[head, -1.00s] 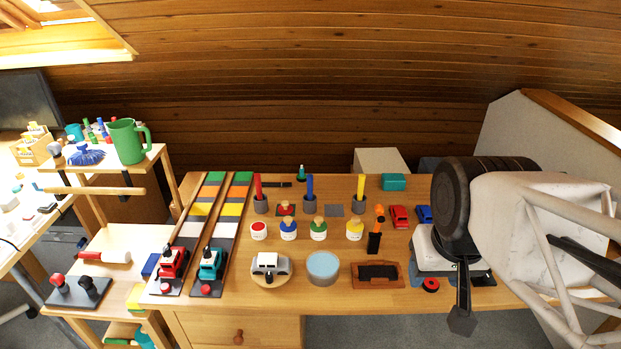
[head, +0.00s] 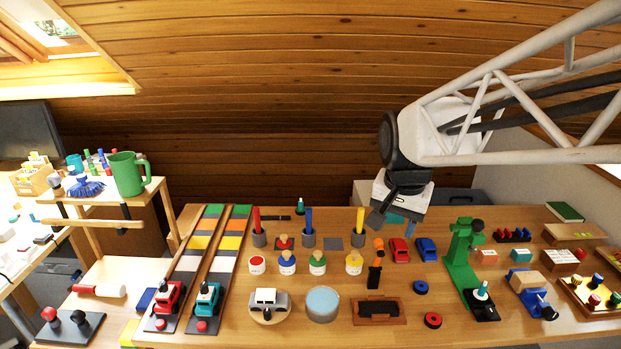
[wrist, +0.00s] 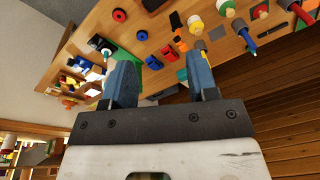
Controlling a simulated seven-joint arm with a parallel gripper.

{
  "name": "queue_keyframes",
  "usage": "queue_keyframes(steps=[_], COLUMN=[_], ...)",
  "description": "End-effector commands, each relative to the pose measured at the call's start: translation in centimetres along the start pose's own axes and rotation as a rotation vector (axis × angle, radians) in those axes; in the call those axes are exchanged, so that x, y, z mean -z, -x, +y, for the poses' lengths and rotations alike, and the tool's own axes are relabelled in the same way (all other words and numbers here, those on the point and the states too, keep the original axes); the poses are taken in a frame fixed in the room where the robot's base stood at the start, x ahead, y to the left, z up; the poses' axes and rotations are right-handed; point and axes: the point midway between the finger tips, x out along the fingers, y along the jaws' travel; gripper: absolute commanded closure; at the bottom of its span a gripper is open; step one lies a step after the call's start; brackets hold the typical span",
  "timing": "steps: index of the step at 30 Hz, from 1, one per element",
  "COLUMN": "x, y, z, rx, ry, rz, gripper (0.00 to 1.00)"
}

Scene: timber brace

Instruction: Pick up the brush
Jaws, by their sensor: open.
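A blue-bristled thing that looks like a brush (head: 86,187) lies on the small raised shelf at the left, beside the green jug. Red (head: 257,219), blue (head: 308,220) and yellow (head: 360,220) sticks stand upright in grey cups on the main table; I cannot tell whether they are brushes. My gripper (head: 402,226) is above the back of the table, right of the yellow stick and far from the blue-bristled thing. In the wrist view its two blue fingers (wrist: 161,82) are apart with nothing between them.
A green jug (head: 127,174) stands on the shelf (head: 140,197). Paint pots (head: 318,262), a red car (head: 400,250) and a green stand (head: 462,255) crowd the main table. Two striped tracks (head: 196,262) run along its left side. The air above the table's left half is clear.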

Motion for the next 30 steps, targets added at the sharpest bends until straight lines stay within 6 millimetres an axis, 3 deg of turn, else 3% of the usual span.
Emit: queue_keyframes(steps=[17, 30], x=[10.8, 17.5], y=[-4.7, -10.9], z=[-9.9, -17.7], rx=[-0.030, -0.066], ry=[-0.351, -0.618], rz=[-0.048, -0.073], gripper=[0.47, 0.47])
